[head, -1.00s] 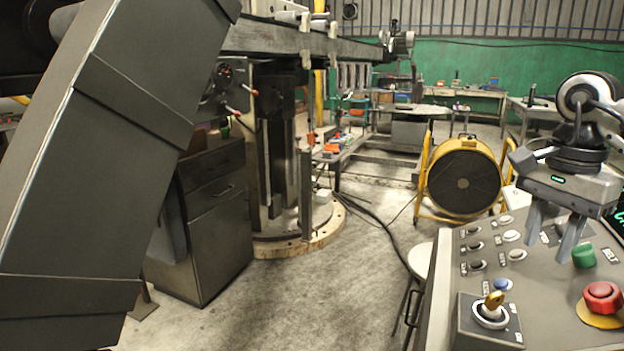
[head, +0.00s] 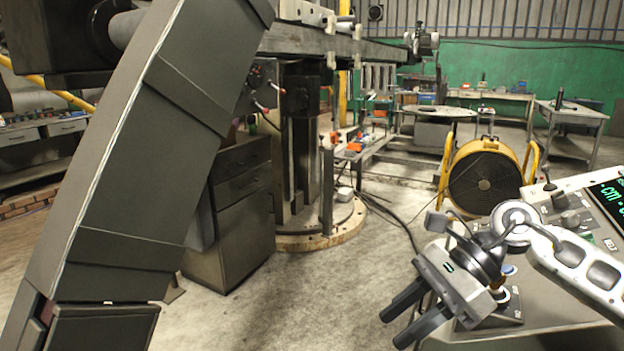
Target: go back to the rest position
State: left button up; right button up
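My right gripper (head: 395,328) is at the lower right of the head view, pointing down and left. Its two dark fingers stand apart with nothing between them, so it is open and empty. It is in front of the left edge of the sloped grey control console (head: 560,318). My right forearm comes in from the right and covers much of the console face, including most of its buttons. My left gripper is not in view.
A large dark grey slanted structure (head: 150,165) fills the near left. Behind it are a drawer cabinet (head: 240,225) and the column (head: 300,150) under a long horizontal boom (head: 345,45). A yellow-framed fan (head: 484,182) stands beyond the console. The floor (head: 310,290) between is open.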

jog(key=s+a+m+t+y, duration=0.2)
jog(key=a+m+t+y, duration=0.1)
jog(key=a+m+y, duration=0.75)
jog(key=d+f+m+t+h, duration=0.3)
jog(key=f+m+t+h, duration=0.25)
jog(key=m, duration=0.65)
jog(key=s+d+f+m+t+h, duration=0.1)
jog(key=d+f+m+t+h, duration=0.4)
jog(key=m, duration=0.6)
jog(key=d+f+m+t+h, duration=0.1)
jog(key=f+m+t+h, duration=0.3)
jog(key=f+m, duration=0.55)
jog(key=s+d+f+m+g+h, duration=0.3)
jog(key=s+f+m+g, duration=0.2)
jog(key=s+f+m, duration=0.4)
jog(key=s+m, duration=0.1)
jog(key=s, duration=0.1)
jog(key=shift+s+d+f, duration=0.3)
jog(key=shift+s+f, duration=0.05)
jog(key=shift+s, duration=0.05)
